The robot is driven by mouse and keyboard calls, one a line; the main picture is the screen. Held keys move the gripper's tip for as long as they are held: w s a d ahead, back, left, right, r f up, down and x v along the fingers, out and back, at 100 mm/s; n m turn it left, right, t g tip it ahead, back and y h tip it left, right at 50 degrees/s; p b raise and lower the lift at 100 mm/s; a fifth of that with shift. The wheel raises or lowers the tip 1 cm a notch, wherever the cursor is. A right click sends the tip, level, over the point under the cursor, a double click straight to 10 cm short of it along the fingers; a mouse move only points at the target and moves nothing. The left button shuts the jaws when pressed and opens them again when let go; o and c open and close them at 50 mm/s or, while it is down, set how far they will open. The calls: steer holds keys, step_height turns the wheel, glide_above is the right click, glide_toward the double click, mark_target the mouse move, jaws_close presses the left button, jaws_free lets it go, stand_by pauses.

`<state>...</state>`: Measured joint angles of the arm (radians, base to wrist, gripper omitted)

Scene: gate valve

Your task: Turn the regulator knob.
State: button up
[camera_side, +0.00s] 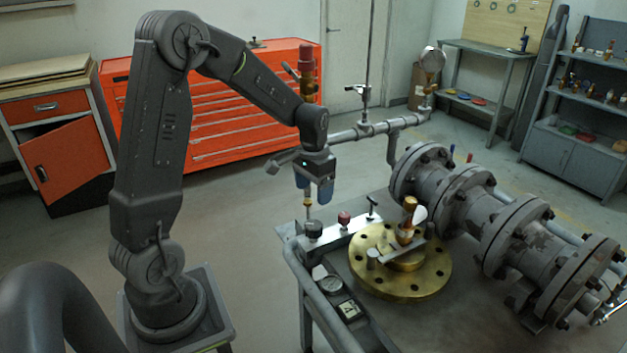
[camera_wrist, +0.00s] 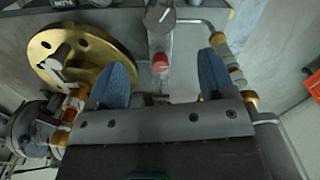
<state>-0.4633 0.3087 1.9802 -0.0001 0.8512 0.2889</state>
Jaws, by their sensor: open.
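A black round knob (camera_side: 313,229) with a pale pointer line sits at the left end of a grey metal bar; it also shows at the top of the wrist view (camera_wrist: 160,18). A smaller red knob (camera_side: 345,218) sits beside it on the bar and shows in the wrist view (camera_wrist: 160,63). I cannot tell by label which is the regulator knob. My gripper (camera_side: 314,198) is open and empty, its blue fingers pointing down above the black knob, apart from it. In the wrist view the red knob appears between the fingers (camera_wrist: 163,66), farther away.
A T-handle (camera_side: 371,207) stands on the bar's right. A brass flange (camera_side: 385,280) with a small valve lies just right of the bar. Flanged grey pipes (camera_side: 500,230) fill the right.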

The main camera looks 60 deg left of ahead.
steer(key=shift+r, duration=1.2)
steer(key=s+d+r+m+t, duration=0.1)
steer(key=s+d+r+t, duration=0.1)
steer(key=s+d+r, duration=0.3)
steer(key=s+d+r+m+t, duration=0.1)
steer(key=s+d+r+t, duration=0.2)
steer(key=s+d+r, duration=0.3)
steer(key=s+d, duration=0.5)
steer(key=d, duration=0.1)
steer(key=shift+d+r+t, duration=0.15)
steer(key=shift+d+t, duration=0.15)
steer(key=shift+d, duration=0.05)
stand_by(0.9)
